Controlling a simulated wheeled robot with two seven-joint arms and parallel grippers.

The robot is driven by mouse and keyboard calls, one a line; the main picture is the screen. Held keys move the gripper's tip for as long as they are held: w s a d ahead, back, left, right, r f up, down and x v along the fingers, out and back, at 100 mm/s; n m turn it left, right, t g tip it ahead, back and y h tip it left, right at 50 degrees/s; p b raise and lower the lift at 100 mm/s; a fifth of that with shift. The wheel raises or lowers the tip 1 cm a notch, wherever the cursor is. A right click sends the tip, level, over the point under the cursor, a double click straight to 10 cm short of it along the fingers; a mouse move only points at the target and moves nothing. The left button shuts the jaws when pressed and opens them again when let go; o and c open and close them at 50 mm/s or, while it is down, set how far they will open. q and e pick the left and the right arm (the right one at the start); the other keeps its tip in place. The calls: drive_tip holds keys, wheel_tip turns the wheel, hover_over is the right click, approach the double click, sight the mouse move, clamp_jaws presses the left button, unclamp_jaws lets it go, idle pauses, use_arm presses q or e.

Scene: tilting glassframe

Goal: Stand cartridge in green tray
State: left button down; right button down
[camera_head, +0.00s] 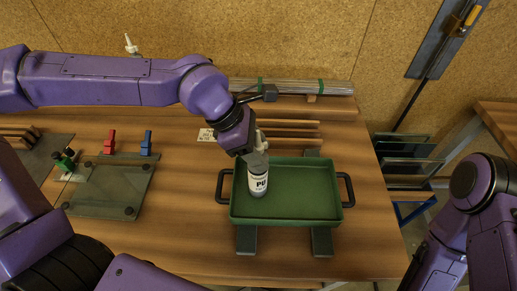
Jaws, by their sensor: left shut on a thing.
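The cartridge (258,183) is a white and grey cylinder with dark lettering. It is upright at the left part of the green tray (310,216), which has dark handles on both sides. My left gripper (256,153) comes from above and is shut on the cartridge's top end. Whether the cartridge's bottom touches the tray floor I cannot tell. My right arm shows at the lower right, but its gripper is out of view.
A glass plate (108,190) with red and blue clamps lies left of the tray. Wooden strips (290,132) and a bundle of rods (300,87) lie behind it. Dark supports extend under the tray. Most of the tray's right side is empty.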

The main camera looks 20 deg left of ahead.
use_arm(q)
drive_tip(key=shift+f, duration=0.25)
drive_tip(key=shift+f, duration=0.15)
drive_tip(key=shift+c, duration=2.4)
unclamp_jaws()
drive_tip(key=v, duration=1.2)
drive_tip(key=shift+b, duration=0.4)
